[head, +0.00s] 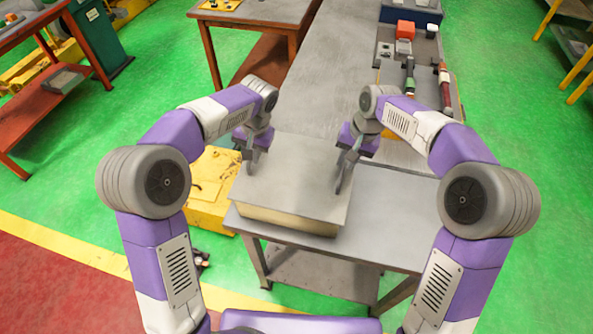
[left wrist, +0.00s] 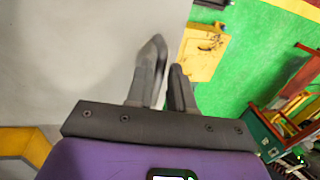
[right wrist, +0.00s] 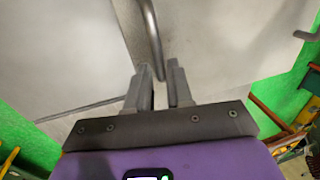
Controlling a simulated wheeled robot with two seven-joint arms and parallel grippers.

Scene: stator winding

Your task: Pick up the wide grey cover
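The wide grey cover (head: 295,180) is a flat, light grey panel lying level over a pale yellowish body at the near end of the grey table. My left gripper (head: 250,158) is at its left edge and my right gripper (head: 343,172) at its right side, both pointing down. In the left wrist view, the fingers (left wrist: 165,85) stand either side of the cover's edge with a narrow gap. In the right wrist view, the fingers (right wrist: 160,85) are close together around the end of a grey bar or rim (right wrist: 151,35). I cannot tell whether either gripper is clamped.
The table (head: 395,205) extends right of the cover and away from me. A tool tray (head: 427,75) with several handled tools stands at the back right. A yellow box (head: 210,185) is on the green floor to the left. A red-brown table (head: 255,30) stands behind.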

